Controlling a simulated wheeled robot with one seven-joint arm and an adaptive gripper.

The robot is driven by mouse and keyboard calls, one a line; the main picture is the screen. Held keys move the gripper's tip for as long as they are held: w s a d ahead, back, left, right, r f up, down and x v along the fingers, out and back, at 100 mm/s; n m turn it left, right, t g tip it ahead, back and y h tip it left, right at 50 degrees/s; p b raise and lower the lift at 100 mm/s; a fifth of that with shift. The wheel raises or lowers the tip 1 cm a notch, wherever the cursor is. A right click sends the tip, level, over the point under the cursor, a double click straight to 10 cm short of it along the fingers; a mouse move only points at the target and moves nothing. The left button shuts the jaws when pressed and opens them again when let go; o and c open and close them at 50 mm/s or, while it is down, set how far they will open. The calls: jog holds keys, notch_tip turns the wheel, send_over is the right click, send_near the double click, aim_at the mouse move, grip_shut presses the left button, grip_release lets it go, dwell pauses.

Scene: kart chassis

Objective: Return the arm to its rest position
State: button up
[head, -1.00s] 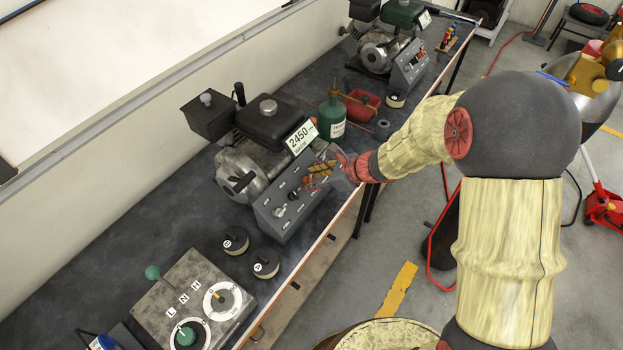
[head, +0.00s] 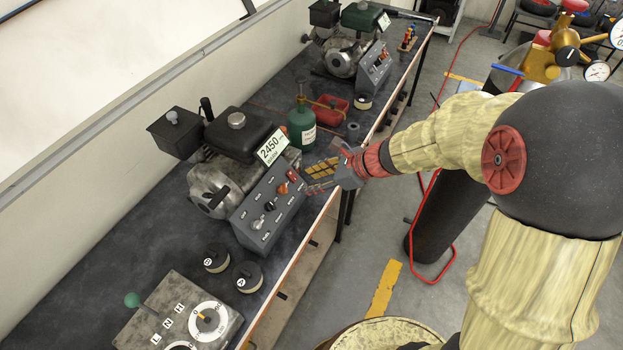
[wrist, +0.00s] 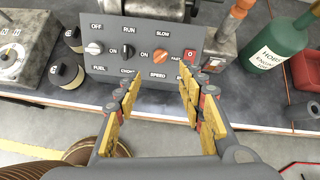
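My gripper (head: 318,178) is at the end of my arm, just off the right end of the grey control panel (head: 262,219) on the near engine (head: 216,178). In the wrist view my gripper (wrist: 163,100) has its two yellow-padded fingers spread apart, with nothing between them.
A green bottle (head: 301,128) and a red container (head: 331,108) stand behind the panel on the dark workbench (head: 110,255). A dark cylinder (head: 445,215) stands on the floor to the right.

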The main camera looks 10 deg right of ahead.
dwell(0.3)
jog(key=s+d+r+n+g+h, duration=0.1)
jog(key=s+d+n+g+h, duration=0.25)
jog(key=s+n, duration=1.05)
jog(key=s+d+r+n+t+h, duration=0.2)
jog(key=s+d+r+n, duration=0.1)
jog(key=r, duration=0.4)
jog(key=s+d+r+n+t+h, duration=0.2)
jog(key=s+r+n, duration=0.4)
jog(key=r, duration=0.2)
jog(key=shift+d, duration=0.4)
jog(key=shift+r, duration=0.1)
dwell(3.3)
